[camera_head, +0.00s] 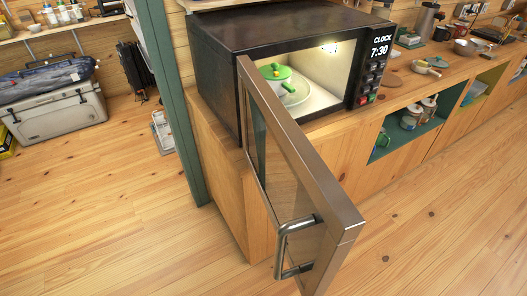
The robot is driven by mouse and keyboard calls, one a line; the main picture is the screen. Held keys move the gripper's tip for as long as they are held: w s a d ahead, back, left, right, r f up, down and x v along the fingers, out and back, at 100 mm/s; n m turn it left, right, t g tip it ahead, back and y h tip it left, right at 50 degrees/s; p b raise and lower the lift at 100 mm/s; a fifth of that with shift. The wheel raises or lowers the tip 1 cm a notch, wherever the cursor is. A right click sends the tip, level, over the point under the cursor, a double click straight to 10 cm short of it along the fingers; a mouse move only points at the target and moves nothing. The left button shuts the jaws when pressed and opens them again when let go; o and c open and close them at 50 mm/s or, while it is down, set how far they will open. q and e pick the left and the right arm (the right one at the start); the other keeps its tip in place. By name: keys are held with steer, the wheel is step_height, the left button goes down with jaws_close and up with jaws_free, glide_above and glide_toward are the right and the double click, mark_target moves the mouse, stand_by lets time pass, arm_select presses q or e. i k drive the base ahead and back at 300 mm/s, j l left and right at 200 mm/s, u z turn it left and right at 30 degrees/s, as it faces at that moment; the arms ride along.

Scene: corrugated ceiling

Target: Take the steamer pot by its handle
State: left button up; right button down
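A small green-lidded steamer pot (273,72) stands inside the microwave (232,28) on a pale round plate (296,93). A green handle (291,87) sticks out from the pot toward the lower right. The lower left part of the pot is hidden behind the open door's edge. The microwave door (302,172) is swung wide open toward me, with a metal bar handle (284,244) on its near end. The microwave's inside is lit. Neither of my grippers is in view.
The open door juts out over the floor in front of the wooden counter (345,143). Bowls (466,46) and other kitchenware stand on the counter to the right, with jars (409,117) in an open shelf below. A grey cooler (57,112) stands at left. The wooden floor (110,220) is clear.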

mark_target(281, 88)
steer(key=i+l+u, duration=0.1)
steer(key=l+u, duration=0.25)
steer(key=l, duration=0.2)
steer(key=l+u, duration=0.3)
steer(key=l, duration=0.2)
steer(key=i+l+u, duration=0.1)
steer(key=l, duration=0.3)
steer(key=i+l, duration=0.2)
steer(key=l, duration=0.15)
steer(key=i+l+u, duration=0.15)
steer(key=l, duration=0.25)
steer(key=i+l, duration=0.1)
steer(key=l, duration=0.3)
steer(key=u, duration=0.05)
